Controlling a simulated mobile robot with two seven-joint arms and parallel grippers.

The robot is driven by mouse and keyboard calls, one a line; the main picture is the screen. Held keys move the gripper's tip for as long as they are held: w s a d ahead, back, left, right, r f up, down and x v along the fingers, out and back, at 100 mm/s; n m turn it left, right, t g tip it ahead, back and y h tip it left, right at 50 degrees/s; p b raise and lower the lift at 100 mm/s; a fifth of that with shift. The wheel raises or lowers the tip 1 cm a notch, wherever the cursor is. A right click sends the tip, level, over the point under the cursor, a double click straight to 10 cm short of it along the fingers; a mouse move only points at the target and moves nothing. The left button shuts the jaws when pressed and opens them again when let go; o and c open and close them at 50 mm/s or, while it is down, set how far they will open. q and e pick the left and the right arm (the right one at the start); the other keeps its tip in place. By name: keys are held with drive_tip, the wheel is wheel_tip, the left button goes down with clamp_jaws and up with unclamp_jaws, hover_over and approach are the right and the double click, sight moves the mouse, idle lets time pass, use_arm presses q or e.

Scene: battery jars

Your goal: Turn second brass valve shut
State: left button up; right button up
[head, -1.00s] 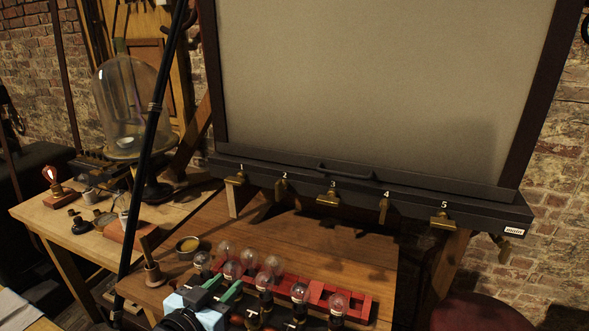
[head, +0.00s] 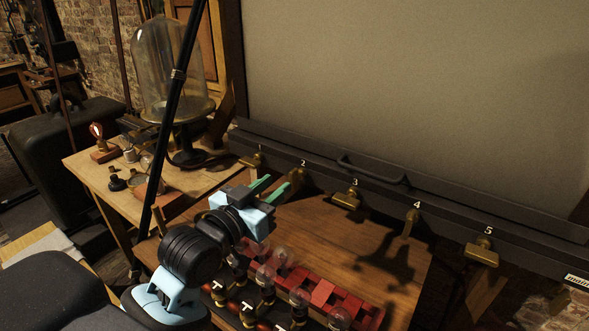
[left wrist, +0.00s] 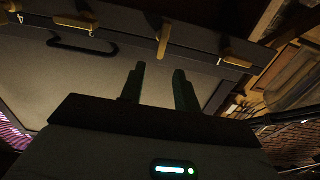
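Numbered brass valves line the dark rail. The second valve (head: 297,178), under the "2", is partly behind my left gripper in the head view. Its handle hangs lengthwise, at right angles to the rail, in the left wrist view (left wrist: 163,42). The first valve (head: 251,161) and third valve (head: 346,199) have handles along the rail. My left gripper (head: 274,187) has green fingers pointing at the second valve. In the left wrist view the fingers (left wrist: 158,78) are apart and empty, with the second handle just beyond their tips. My right gripper is out of view.
The fourth valve (head: 411,222) hangs lengthwise and the fifth valve (head: 480,248) lies crosswise. Bulb-topped jars (head: 299,297) and a red rack (head: 335,295) stand below my left arm. A glass dome (head: 164,70) and a black pole (head: 170,110) are at left.

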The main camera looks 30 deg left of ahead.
sight(290, 173)
use_arm(q)
drive_tip(key=w, duration=0.5)
drive_tip(key=w+d, duration=0.1)
drive_tip(key=w, duration=0.1)
drive_tip(key=shift+w, duration=0.2)
clamp_jaws()
